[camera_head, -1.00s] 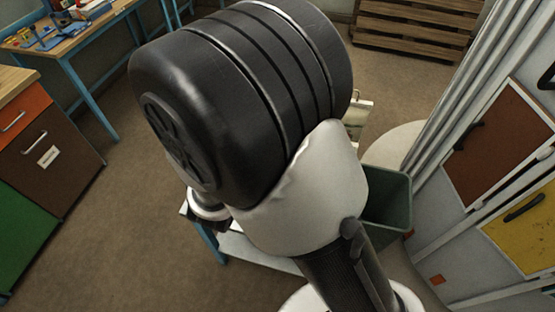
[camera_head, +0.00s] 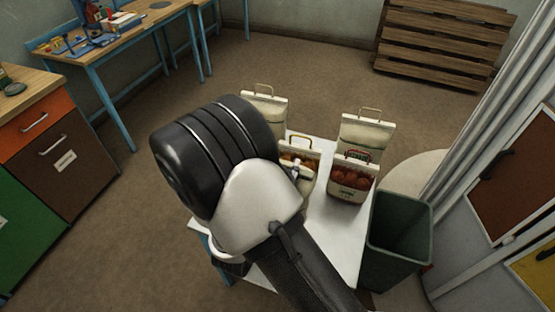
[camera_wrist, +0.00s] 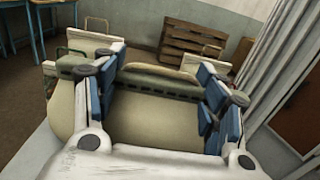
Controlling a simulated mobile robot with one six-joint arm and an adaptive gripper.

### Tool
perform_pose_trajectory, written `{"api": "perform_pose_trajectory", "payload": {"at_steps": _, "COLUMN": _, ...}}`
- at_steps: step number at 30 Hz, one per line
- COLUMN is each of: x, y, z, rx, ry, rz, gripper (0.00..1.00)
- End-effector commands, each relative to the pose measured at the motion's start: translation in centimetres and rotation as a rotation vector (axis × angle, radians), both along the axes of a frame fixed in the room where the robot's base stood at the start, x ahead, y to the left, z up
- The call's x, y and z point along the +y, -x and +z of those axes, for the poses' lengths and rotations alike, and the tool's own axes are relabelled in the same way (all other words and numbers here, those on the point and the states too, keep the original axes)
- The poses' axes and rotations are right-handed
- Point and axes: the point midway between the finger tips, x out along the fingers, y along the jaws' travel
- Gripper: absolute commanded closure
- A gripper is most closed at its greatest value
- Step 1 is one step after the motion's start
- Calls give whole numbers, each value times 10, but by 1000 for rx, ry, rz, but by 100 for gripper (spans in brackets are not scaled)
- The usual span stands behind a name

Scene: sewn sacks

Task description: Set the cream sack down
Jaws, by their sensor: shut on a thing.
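My gripper (camera_wrist: 160,85) is shut on a cream sack (camera_wrist: 158,122), whose pale cloth fills the space between the blue finger pads in the wrist view. In the head view my gripper (camera_head: 302,172) is mostly behind my arm, over the left part of a white table (camera_head: 326,228). A sack with a yellow handle and orange contents (camera_head: 299,158) shows beside it. I cannot tell if this is the held one. The held sack's underside is hidden, so I cannot tell whether it touches the table.
Cream-topped sacks stand at the table's back left (camera_head: 268,108) and back right (camera_head: 366,132). A sack with red contents (camera_head: 350,190) stands at the right. A dark green bin (camera_head: 400,240) is beside the table's right edge. The table's front right is bare.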

Motion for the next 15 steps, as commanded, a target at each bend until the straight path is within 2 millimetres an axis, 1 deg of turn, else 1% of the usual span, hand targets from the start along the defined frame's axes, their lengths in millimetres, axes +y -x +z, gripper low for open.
{"api": "perform_pose_trajectory", "payload": {"at_steps": 1, "x": 1, "y": -1, "z": 3, "rx": -13, "ry": -1, "rz": 0, "gripper": 100}}
{"api": "perform_pose_trajectory", "payload": {"at_steps": 5, "x": 1, "y": -1, "z": -2, "rx": -13, "ry": -1, "rz": 0, "gripper": 100}}
{"api": "perform_pose_trajectory", "payload": {"at_steps": 12, "x": 1, "y": -1, "z": -31, "rx": -10, "ry": 1, "rz": 0, "gripper": 100}}
{"api": "perform_pose_trajectory", "payload": {"at_steps": 15, "x": 1, "y": -1, "z": -40, "rx": -10, "ry": 1, "rz": 0, "gripper": 100}}
